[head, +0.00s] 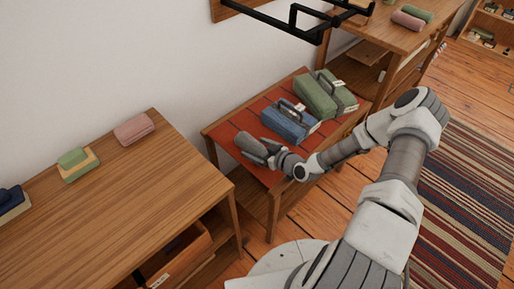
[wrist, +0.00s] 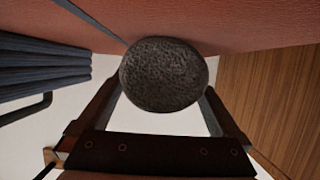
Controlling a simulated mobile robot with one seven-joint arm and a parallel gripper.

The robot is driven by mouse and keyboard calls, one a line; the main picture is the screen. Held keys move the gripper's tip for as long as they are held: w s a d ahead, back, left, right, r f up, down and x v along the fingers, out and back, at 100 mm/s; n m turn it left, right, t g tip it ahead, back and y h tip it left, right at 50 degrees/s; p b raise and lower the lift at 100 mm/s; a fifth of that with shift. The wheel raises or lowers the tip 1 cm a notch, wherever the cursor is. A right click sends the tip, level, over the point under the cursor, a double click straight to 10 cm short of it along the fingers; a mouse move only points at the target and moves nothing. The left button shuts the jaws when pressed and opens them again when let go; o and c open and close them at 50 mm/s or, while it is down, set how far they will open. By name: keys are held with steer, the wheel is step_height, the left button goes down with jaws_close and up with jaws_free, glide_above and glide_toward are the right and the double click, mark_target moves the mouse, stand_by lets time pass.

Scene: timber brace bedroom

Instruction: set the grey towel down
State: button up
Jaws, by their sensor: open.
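The grey towel (head: 250,146) is a rolled bundle over the left part of the red-topped table (head: 229,133). In the wrist view the towel (wrist: 163,74) shows its round, rough end, against the red surface (wrist: 230,22). My gripper (head: 266,151) is at the towel's right end, and its fingers (wrist: 164,92) stand open on either side of the roll. I cannot tell whether the fingers still touch it. The towel seems to lie on the red top; its underside is hidden.
A blue bundle with a handle (head: 288,122) and a green one (head: 325,94) stand on the red table, right of the towel. A wooden cabinet (head: 130,185) stands at left with small rolls on it. A black rail (head: 275,20) juts from the wall above.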

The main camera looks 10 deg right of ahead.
steer(key=shift+s+f, duration=0.1)
steer(key=shift+f, duration=0.55)
steer(key=shift+r+p, duration=0.5)
steer(key=shift+p, duration=0.3)
steer(key=p+v, duration=0.2)
steer(key=v, duration=1)
steer(key=shift+r, duration=0.2)
steer(key=shift+d, duration=0.1)
